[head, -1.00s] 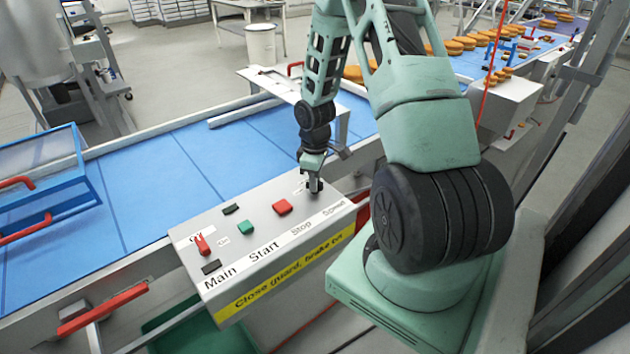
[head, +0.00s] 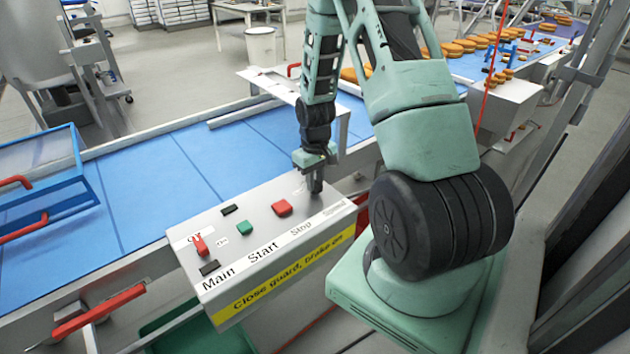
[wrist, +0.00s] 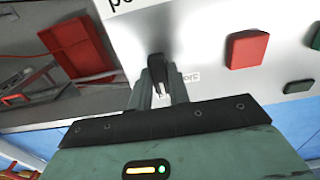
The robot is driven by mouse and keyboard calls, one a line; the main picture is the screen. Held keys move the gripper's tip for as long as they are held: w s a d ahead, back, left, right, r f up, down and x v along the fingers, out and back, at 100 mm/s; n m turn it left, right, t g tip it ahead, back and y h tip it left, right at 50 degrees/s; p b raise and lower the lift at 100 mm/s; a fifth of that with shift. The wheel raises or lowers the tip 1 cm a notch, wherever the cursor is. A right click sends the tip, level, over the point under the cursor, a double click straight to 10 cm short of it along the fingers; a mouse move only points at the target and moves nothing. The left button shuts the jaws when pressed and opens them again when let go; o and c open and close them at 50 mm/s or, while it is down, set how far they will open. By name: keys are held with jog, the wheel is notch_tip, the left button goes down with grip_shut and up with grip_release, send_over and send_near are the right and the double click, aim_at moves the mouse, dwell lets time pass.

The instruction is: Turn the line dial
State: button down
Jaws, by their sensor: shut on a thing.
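The line dial (wrist: 156,66) is a small dark knob on the grey control panel (head: 262,204), at the panel's right end above the "Speed" label. In the wrist view it stands between my fingertips. My gripper (head: 315,186) points down onto that end of the panel and is shut on the dial; the fingers also show in the wrist view (wrist: 158,88). A small label (wrist: 188,76) lies beside the dial, partly covered by a finger.
The panel also carries a red main switch (head: 200,244), a green start button (head: 243,228) and a red stop button (head: 282,208). A blue conveyor belt (head: 140,190) runs behind it. A blue guard frame (head: 82,165) with red handles stands at left.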

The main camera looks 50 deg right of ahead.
dwell(0.4)
jog(key=c, duration=1.3)
grip_release()
jog(key=shift+r, duration=0.1)
notch_tip(320, 180, up, 17)
jog(key=b, duration=0.3)
jog(key=shift+r, duration=0.15)
